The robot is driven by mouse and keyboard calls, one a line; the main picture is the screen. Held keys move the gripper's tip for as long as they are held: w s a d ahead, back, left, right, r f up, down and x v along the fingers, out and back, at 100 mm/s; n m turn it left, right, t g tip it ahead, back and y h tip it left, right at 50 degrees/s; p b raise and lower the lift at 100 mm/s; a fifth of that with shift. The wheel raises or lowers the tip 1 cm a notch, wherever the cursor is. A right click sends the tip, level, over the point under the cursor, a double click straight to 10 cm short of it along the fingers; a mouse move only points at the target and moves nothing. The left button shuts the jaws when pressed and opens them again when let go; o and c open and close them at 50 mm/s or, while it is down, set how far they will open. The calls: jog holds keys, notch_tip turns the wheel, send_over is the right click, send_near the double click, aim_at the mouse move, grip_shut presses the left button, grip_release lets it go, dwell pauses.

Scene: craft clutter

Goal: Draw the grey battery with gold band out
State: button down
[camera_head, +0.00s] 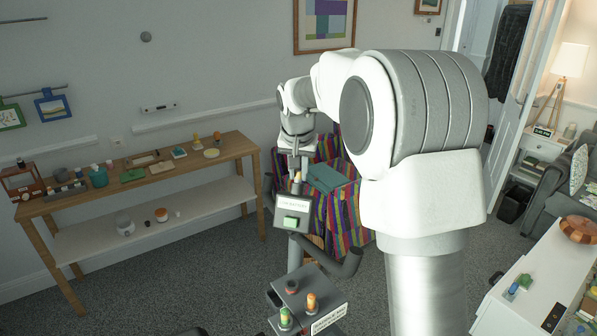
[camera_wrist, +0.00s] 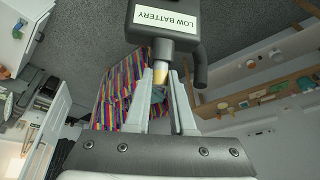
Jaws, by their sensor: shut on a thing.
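The grey battery with gold band (camera_wrist: 161,75) is between my fingertips in the wrist view, its gold part toward my gripper and a paler part toward a dark box. The box (camera_wrist: 165,32) has a white "LOW BATTERY" label. In the head view the box (camera_head: 291,222), with a green panel on its front, is right below my gripper (camera_head: 298,172). My gripper (camera_wrist: 161,84) is shut on the battery. The battery meets the box's edge; I cannot tell how much of it is inside. In the head view only a small part of it shows (camera_head: 298,177).
A grey stand (camera_head: 300,285) with green and orange cylinders is below the box. A striped cloth-covered chair (camera_head: 335,215) with a teal item is behind my gripper. A wooden shelf table (camera_head: 140,170) with small craft items stands left. A white cabinet (camera_head: 535,275) is at right.

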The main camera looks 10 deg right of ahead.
jog(key=c, duration=1.4)
grip_release()
grip_shut()
jog(key=shift+w+d+r+p, duration=0.15)
jog(key=shift+w+r+p, duration=0.1)
jog(key=shift+r+p, duration=0.4)
jog(key=r+p, duration=0.1)
jog(key=w+r+p, duration=0.1)
jog(key=r+p, duration=0.1)
jog(key=w+d+r+p, duration=0.1)
jog(key=shift+r, duration=0.4)
